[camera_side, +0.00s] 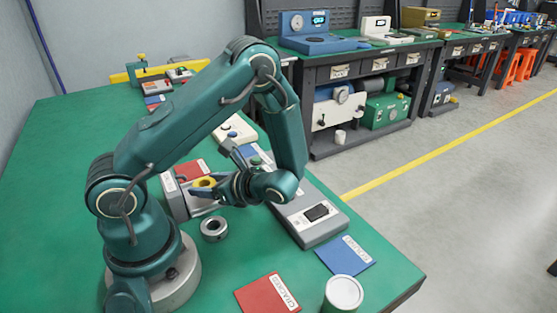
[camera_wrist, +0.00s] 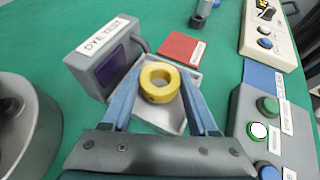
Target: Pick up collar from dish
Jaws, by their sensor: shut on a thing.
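The collar is a thick yellow ring (camera_wrist: 160,82), held between the two blue-grey fingers of my gripper (camera_wrist: 161,90) in the wrist view. In the side view the yellow collar (camera_side: 204,182) shows at the tip of my gripper (camera_side: 206,188). The dish (camera_wrist: 149,119) is a shallow pale grey tray beneath the collar, partly hidden by the fingers and collar. In the side view the dish is largely hidden behind my gripper. I cannot tell the gap between collar and dish exactly.
A grey box labelled DYE TEST (camera_wrist: 104,58) stands close left of my gripper. A red card (camera_wrist: 181,48) lies behind the dish. A grey button unit (camera_wrist: 262,130) is on the right. A dark metal ring (camera_side: 214,229) and a white-topped can (camera_side: 343,293) stand on the green table.

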